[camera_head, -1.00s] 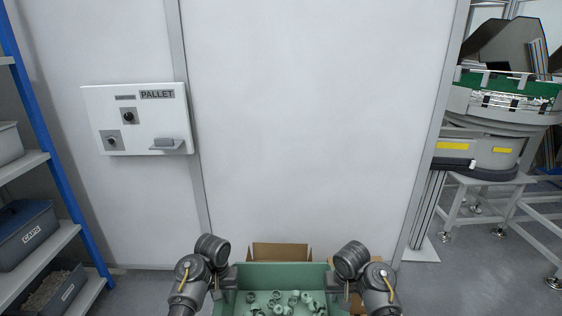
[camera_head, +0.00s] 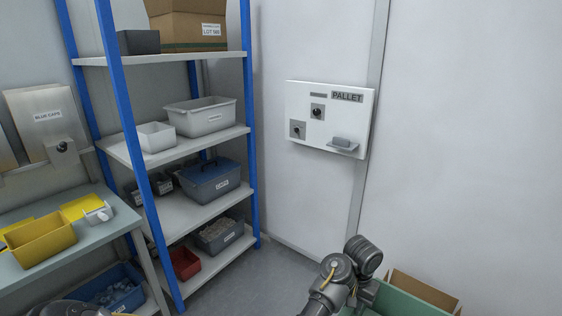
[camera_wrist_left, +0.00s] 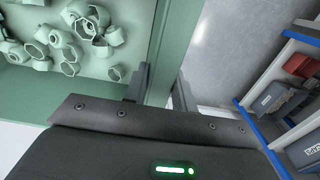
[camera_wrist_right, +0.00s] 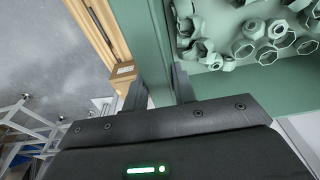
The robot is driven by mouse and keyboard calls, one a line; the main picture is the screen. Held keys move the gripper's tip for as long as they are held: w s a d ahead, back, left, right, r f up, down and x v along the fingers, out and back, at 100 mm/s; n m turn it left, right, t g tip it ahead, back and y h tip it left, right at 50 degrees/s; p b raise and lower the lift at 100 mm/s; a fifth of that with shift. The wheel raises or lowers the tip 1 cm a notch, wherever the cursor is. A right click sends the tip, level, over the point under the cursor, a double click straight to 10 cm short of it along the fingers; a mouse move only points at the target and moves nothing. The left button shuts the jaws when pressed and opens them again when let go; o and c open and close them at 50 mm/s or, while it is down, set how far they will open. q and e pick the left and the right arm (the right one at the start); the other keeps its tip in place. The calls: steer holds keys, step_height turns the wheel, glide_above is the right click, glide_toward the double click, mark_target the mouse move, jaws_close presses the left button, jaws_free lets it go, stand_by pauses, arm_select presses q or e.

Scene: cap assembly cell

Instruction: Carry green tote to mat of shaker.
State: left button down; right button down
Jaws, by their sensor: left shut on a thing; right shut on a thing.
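The green tote (camera_head: 395,302) shows at the bottom right of the head view, cut off by the lower edge. It holds several pale green hollow caps, seen in the left wrist view (camera_wrist_left: 88,25) and the right wrist view (camera_wrist_right: 243,45). My left gripper (camera_wrist_left: 160,88) is shut on one side wall of the tote, with a finger on each side of the wall. My right gripper (camera_wrist_right: 158,88) is shut on the opposite wall; it is outside the head view. No mat or shaker is in view now.
A blue-post shelf rack (camera_head: 250,130) with bins stands left of the tote. A bench (camera_head: 75,250) with yellow bins is further left. A PALLET wall panel (camera_head: 328,118) hangs on the white wall. A cardboard box (camera_head: 424,290) is just beyond the tote. Grey floor shows between.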

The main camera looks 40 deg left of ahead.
step_height(320, 180, up, 20)
steer(key=p, duration=1.9)
steer(key=shift+f, duration=0.25)
